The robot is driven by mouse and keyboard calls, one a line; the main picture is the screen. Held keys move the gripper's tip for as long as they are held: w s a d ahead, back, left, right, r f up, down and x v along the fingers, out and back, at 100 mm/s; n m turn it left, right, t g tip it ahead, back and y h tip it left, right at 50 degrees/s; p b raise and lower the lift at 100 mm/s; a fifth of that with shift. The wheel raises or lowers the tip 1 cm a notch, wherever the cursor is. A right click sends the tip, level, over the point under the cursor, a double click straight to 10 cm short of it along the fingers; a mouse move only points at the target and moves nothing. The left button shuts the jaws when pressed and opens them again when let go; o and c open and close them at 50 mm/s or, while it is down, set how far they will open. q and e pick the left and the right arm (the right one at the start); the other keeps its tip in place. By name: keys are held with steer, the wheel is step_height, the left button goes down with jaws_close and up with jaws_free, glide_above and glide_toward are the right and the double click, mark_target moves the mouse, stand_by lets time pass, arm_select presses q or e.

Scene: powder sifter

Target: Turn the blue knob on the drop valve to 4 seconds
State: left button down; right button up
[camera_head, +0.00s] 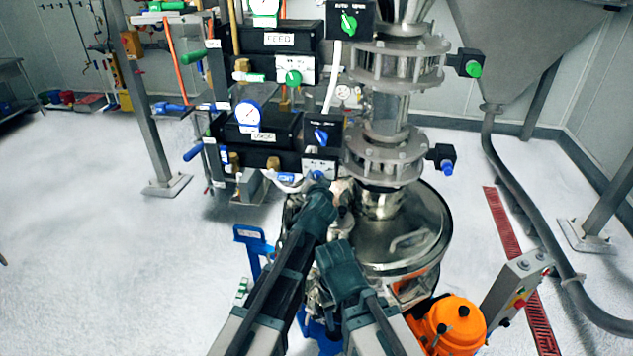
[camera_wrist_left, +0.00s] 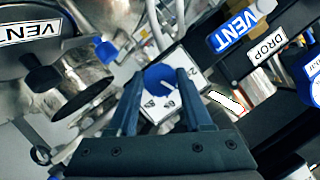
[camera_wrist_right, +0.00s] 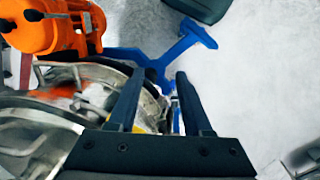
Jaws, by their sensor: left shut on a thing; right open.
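The blue knob (camera_wrist_left: 158,76) sits on a white plate with printed numbers (camera_wrist_left: 194,77) in the left wrist view. It also shows as a small blue spot in the head view (camera_head: 317,174), below the black box labelled DROP. My left gripper (camera_head: 319,190) is shut on the knob, one finger at each side in the left wrist view (camera_wrist_left: 162,90). The exact number the knob points to cannot be read. My right gripper (camera_wrist_right: 158,78) is open and empty, facing down over the steel drum and a blue frame. In the head view its body is beside the left one.
A steel drum with a lid (camera_head: 425,235) stands below the valve column (camera_head: 385,155). An orange machine (camera_head: 457,322) is at front right. A blue VENT lever (camera_wrist_left: 235,33) and black boxes crowd the left gripper. The floor at left is clear.

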arm_select(q)
steer(key=shift+c, duration=1.6)
jaws_free()
